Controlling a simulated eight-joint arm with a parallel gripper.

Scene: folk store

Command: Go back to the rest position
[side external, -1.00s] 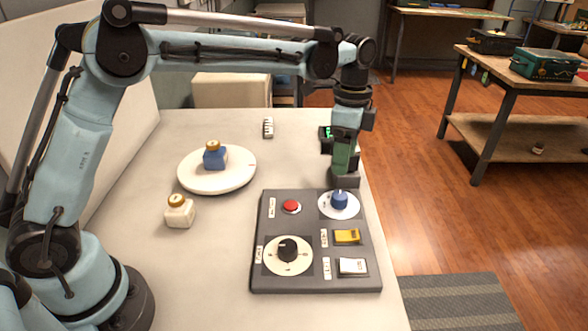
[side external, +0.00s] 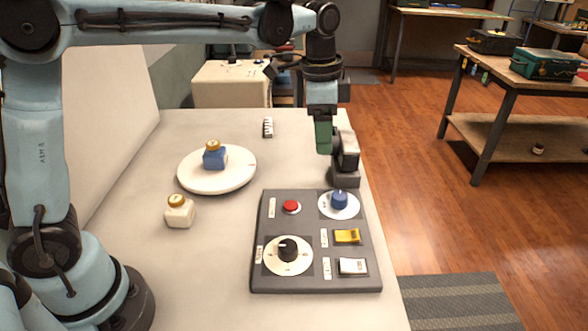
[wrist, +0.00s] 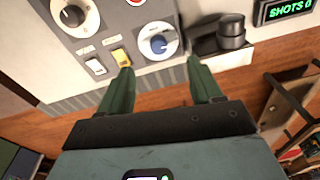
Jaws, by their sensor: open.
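My gripper (side external: 323,137) hangs with its green fingers pointing down, above the far right part of the table, and holds nothing. In the wrist view its two green fingers (wrist: 163,88) are spread apart with empty space between them. The dark control panel (side external: 311,205) lies on the table nearer the camera, apart from the gripper. It carries a blue knob (side external: 340,200), a red button (side external: 291,207), a black dial (side external: 288,250), a yellow switch (side external: 347,236) and a white switch (side external: 352,266).
A dark grey device (side external: 346,160) stands beside the gripper at the table's right edge. A display reading "SHOTS 0" (wrist: 291,10) shows in the wrist view.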

